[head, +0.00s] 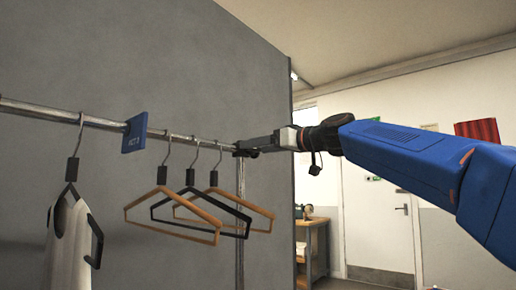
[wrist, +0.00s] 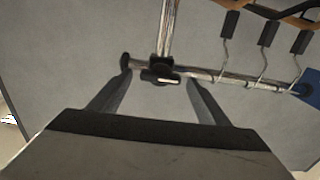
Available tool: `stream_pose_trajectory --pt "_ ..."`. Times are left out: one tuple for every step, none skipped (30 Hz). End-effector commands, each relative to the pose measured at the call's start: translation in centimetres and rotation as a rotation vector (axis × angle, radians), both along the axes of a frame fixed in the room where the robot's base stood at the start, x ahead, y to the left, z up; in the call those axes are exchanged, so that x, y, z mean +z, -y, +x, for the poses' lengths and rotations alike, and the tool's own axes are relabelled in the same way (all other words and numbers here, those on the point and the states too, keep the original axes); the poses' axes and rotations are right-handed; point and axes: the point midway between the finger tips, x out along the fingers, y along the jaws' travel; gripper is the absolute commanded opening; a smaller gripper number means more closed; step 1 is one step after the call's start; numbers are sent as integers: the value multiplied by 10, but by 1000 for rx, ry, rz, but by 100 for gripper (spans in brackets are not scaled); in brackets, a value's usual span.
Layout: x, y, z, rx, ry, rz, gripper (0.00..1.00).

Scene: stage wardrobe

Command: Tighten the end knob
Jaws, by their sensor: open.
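The end knob (wrist: 160,77) is a small dark piece with a pale mark. It sits on the dark joint where the rail meets its upright post. My gripper (wrist: 158,78) is open in the wrist view, its two fingers apart on either side of the knob. I cannot tell whether either finger touches it. In the head view my gripper (head: 246,147) is at the far right end of the rail (head: 180,138), and it hides the knob there.
A wooden hanger (head: 150,222) and other hangers hang left of the post (head: 240,190). A blue tag (head: 134,132) is on the rail, and a white garment (head: 70,245) hangs at far left. A grey wall (head: 180,60) stands close behind. A door (head: 377,225) is at right.

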Motion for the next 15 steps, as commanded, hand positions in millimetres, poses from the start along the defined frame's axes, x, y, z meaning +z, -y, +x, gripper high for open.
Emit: stream_pose_trajectory --pt "0 -3 2 1 0 0 70" --pt "0 -4 3 0 0 0 70" --pt "0 -5 4 0 0 0 70" --pt "0 -6 4 0 0 0 70" --pt "0 -6 5 -1 0 0 70" --pt "0 -7 5 -1 0 0 70" --pt "0 -7 5 -1 0 0 70" --pt "0 -7 5 -1 0 0 70" --pt "0 -7 5 -1 0 0 70" --pt "0 -7 5 -1 0 0 70" --pt "0 -7 5 -1 0 0 70" --pt "0 -7 5 -1 0 0 70" --pt "0 -7 5 -1 0 0 68" --pt "0 -7 5 -1 0 0 61" --pt "0 -7 5 -1 0 0 51"
